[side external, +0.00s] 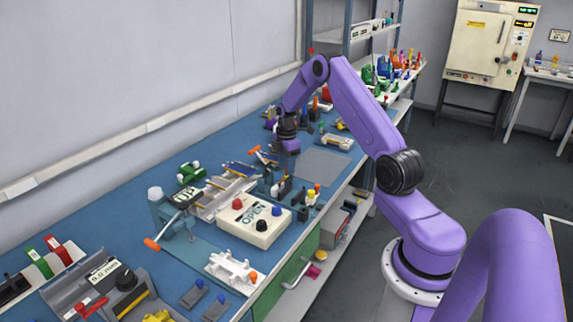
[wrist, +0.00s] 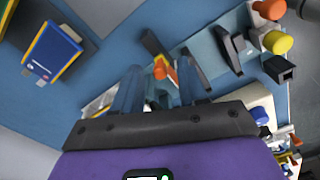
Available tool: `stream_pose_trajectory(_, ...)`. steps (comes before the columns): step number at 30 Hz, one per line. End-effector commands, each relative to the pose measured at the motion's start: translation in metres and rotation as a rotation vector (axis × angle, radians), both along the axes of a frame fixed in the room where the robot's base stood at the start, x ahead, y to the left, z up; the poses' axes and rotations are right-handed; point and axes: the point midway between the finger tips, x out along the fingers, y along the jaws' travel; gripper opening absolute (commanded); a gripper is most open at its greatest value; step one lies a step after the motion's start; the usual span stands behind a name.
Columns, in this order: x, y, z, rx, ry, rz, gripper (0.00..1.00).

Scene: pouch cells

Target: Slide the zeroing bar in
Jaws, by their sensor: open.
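My gripper (wrist: 158,88) is open. Its two blue-grey fingers point down over the blue bench, and a small orange-tipped part (wrist: 164,70) shows between and beyond them. I cannot tell whether the fingers touch it. In the side view my gripper (side external: 287,146) hangs over the middle of the bench, close to an orange-ended handle (side external: 266,156). A pale blue plate (wrist: 205,48) with dark upright blocks lies past the fingers in the wrist view. I cannot tell which part is the zeroing bar.
A blue-and-yellow pouch cell (wrist: 52,52) lies at upper left in the wrist view. A grey mat (side external: 322,163) to the right is clear. Further left stands a gauge display (side external: 103,270).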

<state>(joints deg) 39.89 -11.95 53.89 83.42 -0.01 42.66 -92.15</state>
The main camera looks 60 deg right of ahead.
Motion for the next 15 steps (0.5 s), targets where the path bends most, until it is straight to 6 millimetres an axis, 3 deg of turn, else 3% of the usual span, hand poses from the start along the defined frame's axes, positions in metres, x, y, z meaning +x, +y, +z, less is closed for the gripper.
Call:
stream_pose_trajectory(2,0.0001,0.0,0.0002,0.0,0.0,0.0,0.42)
stream_pose_trajectory(6,0.0,0.0,0.0003,0.0,0.0,0.0,0.0)
stream_pose_trajectory(15,0.0004,0.0096,0.0007,0.001,0.002,0.002,0.0)
